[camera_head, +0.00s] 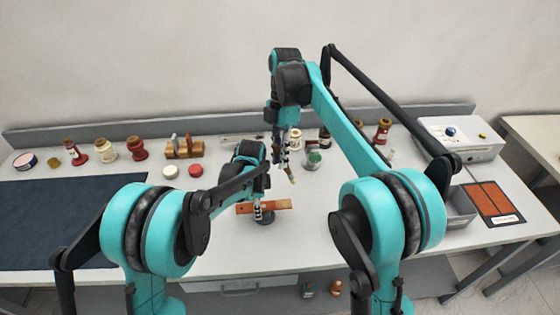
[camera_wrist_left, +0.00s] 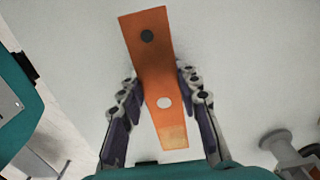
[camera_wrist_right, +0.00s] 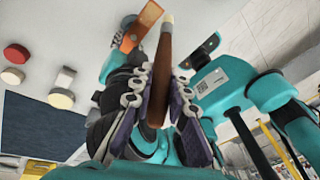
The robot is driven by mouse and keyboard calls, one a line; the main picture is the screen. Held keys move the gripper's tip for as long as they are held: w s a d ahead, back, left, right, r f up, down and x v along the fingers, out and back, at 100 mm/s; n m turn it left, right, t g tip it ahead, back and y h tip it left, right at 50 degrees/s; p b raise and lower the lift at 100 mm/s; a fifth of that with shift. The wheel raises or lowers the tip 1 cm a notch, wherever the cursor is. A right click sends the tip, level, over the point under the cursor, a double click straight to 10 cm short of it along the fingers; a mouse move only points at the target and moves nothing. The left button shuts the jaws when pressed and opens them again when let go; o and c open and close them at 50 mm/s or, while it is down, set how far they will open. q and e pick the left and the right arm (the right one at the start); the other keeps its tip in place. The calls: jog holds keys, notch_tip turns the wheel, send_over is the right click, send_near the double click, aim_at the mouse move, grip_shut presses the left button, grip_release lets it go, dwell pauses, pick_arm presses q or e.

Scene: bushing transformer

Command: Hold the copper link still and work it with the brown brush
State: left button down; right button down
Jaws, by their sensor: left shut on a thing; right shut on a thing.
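The copper link (camera_head: 279,204) is a flat orange bar with a hole towards each end. My left gripper (camera_head: 258,213) is shut on it and holds it low over the bench. In the left wrist view the link (camera_wrist_left: 152,60) passes between the fingers, its lower end paler. My right gripper (camera_head: 284,160) is shut on the brown brush (camera_head: 291,178), above the link in the head view. In the right wrist view the brush (camera_wrist_right: 158,78) has a brown handle and a pale tip. The link (camera_wrist_right: 137,28) shows beside that tip; whether they touch I cannot tell.
A dark mat (camera_head: 65,225) covers the left of the bench. Spools (camera_head: 106,150), a wooden block (camera_head: 184,151) and round lids (camera_head: 196,170) stand along the back. A green-topped jar (camera_head: 313,160) is near my right gripper. A white device (camera_head: 460,138) stands at right.

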dwell(0.3)
pick_arm(q)
jog(key=c, duration=1)
grip_release()
jog(key=shift+r, duration=0.1)
